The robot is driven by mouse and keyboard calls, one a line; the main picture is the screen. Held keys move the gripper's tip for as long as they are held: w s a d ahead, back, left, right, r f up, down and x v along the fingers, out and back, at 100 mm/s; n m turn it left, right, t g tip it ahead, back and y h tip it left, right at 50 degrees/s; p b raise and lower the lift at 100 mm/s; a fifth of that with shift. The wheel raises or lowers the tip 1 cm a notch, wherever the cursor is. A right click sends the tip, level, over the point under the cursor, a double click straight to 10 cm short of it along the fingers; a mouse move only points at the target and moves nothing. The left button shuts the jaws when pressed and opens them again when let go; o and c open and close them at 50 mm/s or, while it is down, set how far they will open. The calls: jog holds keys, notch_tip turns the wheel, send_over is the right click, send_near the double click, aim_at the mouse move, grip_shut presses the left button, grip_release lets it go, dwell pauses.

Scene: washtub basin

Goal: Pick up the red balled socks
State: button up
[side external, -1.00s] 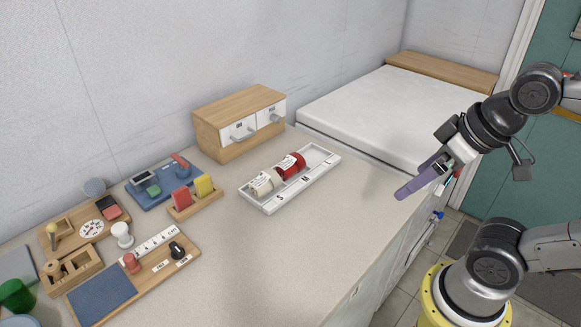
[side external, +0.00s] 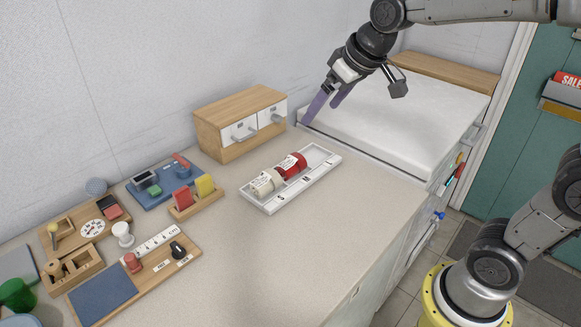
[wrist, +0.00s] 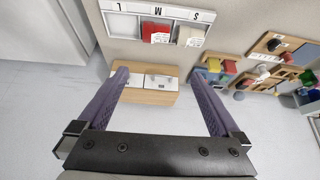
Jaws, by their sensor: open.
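The red balled socks (side external: 293,165) are a red roll with a white label, lying in the middle of a white tray (side external: 268,208) marked S, M and L. In the wrist view the red socks (wrist: 155,32) sit by the letter M, near the top edge. A cream roll (side external: 262,184) lies beside them, by S. The tray's far compartment is empty. My gripper (side external: 320,112) is open and empty, with two purple fingers. It hangs in the air behind and above the tray, apart from the socks. In the wrist view my gripper's fingers (wrist: 158,75) spread wide below the tray.
A wooden box with two drawers (side external: 238,122) stands behind the tray, near my fingers. A white padded surface (side external: 390,110) lies at the back right. Wooden boards with several small items (side external: 130,240) fill the left. The counter in front of the tray is clear.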

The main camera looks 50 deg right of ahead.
jog(key=g, duration=0.1)
send_near(292, 161)
jog(key=shift+x, duration=4.8)
jog(key=shift+w, duration=0.1)
